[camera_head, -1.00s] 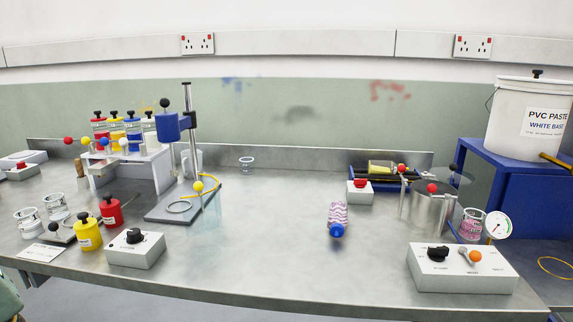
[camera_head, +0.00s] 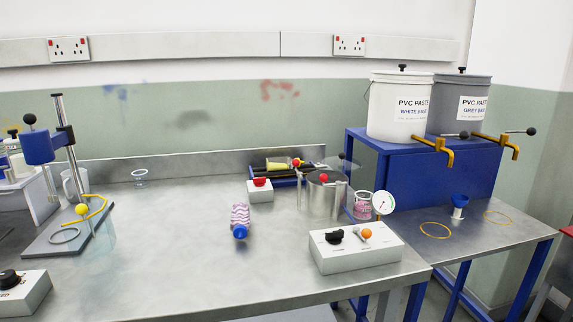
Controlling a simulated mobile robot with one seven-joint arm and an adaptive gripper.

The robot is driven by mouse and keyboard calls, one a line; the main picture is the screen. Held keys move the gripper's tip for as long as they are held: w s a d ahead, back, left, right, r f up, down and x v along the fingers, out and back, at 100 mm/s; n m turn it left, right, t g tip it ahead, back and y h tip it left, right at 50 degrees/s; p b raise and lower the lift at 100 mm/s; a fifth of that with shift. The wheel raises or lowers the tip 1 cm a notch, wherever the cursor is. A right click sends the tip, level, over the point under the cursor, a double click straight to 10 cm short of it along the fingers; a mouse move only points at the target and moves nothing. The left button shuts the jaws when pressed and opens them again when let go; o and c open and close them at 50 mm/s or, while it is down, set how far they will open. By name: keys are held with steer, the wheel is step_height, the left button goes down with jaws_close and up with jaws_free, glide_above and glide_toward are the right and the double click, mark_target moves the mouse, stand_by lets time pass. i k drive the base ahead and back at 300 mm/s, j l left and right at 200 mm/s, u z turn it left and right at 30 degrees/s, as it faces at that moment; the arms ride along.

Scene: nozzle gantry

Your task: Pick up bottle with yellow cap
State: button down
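I see no bottle with a yellow cap in the current view. A patterned pink-and-white bottle-like object (camera_head: 240,215) with a blue cap (camera_head: 240,232) is on the bench, its blue end toward me. The only small yellow round thing is a yellow ball (camera_head: 82,209) on the stand at the left, and it is not clearly a cap. My gripper is not in view.
A stand with a blue head (camera_head: 38,147) is at the left. A control box (camera_head: 356,247), a steel pot (camera_head: 323,198) and a gauge (camera_head: 383,203) stand to the right. Paste buckets (camera_head: 398,108) sit on a blue cabinet (camera_head: 395,165). The bench middle (camera_head: 170,235) is clear.

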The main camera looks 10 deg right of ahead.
mark_target(278, 164)
steer(key=i+l+u, duration=0.45)
steer(key=l, duration=0.25)
steer(key=i, duration=0.95)
